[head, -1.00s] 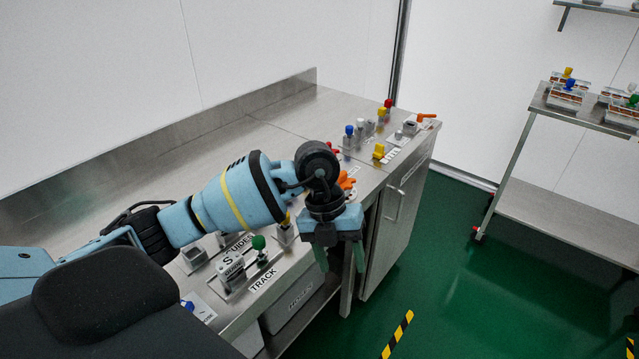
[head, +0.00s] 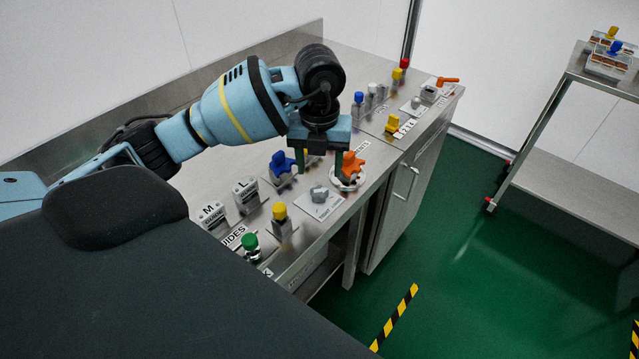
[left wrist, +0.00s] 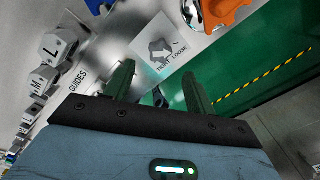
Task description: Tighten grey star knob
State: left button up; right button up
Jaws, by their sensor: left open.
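The grey star knob (head: 319,194) sits on a white label plate on the bench, close to its front edge. In the left wrist view the grey star knob (left wrist: 160,50) shows beyond the fingertips, with "TIGHT" and "LOOSE" printed on its plate. My left gripper (head: 319,168) is open and points down just behind the knob, apart from it. My right gripper is not in view.
A blue knob (head: 282,163) and an orange knob (head: 353,166) stand close to my left fingers. A yellow knob (head: 280,211) and a green knob (head: 250,241) are nearer. Blocks marked M and L (head: 246,195) stand at left.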

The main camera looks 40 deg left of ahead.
aim_at(319, 191)
pick_arm(q)
notch_tip(319, 191, down, 6)
jog(key=shift+f, duration=0.55)
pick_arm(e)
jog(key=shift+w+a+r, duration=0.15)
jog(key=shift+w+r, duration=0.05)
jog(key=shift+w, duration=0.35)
pick_arm(q)
jog(key=c, duration=1)
jog(key=shift+o, duration=0.2)
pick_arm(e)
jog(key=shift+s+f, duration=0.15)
